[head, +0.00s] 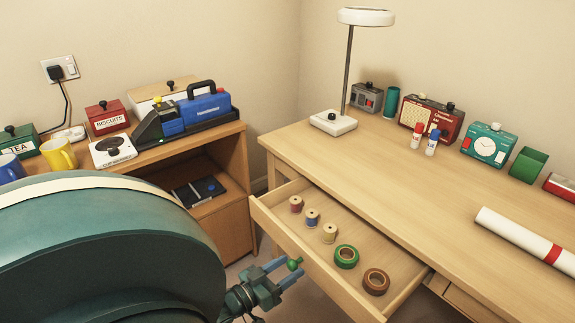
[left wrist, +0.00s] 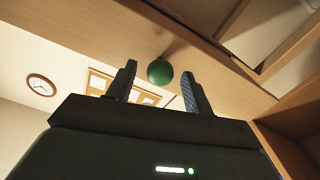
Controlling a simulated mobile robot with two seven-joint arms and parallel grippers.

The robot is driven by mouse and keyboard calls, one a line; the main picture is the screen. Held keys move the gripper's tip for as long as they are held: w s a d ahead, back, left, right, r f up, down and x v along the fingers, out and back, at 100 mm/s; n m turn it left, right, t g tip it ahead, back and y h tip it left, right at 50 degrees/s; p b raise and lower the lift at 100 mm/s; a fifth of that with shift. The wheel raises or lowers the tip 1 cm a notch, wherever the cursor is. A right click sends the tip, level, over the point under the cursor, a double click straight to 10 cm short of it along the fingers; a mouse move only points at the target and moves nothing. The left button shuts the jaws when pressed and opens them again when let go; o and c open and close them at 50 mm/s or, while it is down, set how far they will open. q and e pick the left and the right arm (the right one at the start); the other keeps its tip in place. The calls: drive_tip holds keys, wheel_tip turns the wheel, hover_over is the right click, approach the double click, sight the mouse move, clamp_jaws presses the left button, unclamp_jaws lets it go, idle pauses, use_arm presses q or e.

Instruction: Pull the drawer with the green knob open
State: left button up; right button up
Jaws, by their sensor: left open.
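The desk drawer (head: 327,268) is pulled out from under the desk top and its inside shows. It holds spools and two tape rolls. Its green knob (head: 294,264) sits on the drawer front and shows large in the left wrist view (left wrist: 160,71). My left gripper (head: 284,272) is at the drawer front, open, with one finger on each side of the knob. In the left wrist view (left wrist: 157,88) there is a gap between the knob and each finger. My right gripper is in neither view.
The desk top (head: 400,180) bears a lamp (head: 345,70), a red radio (head: 432,117), a teal clock (head: 488,145) and a white roll (head: 525,240). A low shelf unit (head: 225,145) with tins and mugs stands at left. Another drawer front (head: 470,303) is right of the open drawer.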

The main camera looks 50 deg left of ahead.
use_arm(q)
drive_tip(key=s+a, duration=0.1)
drive_tip(key=s, duration=1.1)
drive_tip(key=shift+s, duration=0.25)
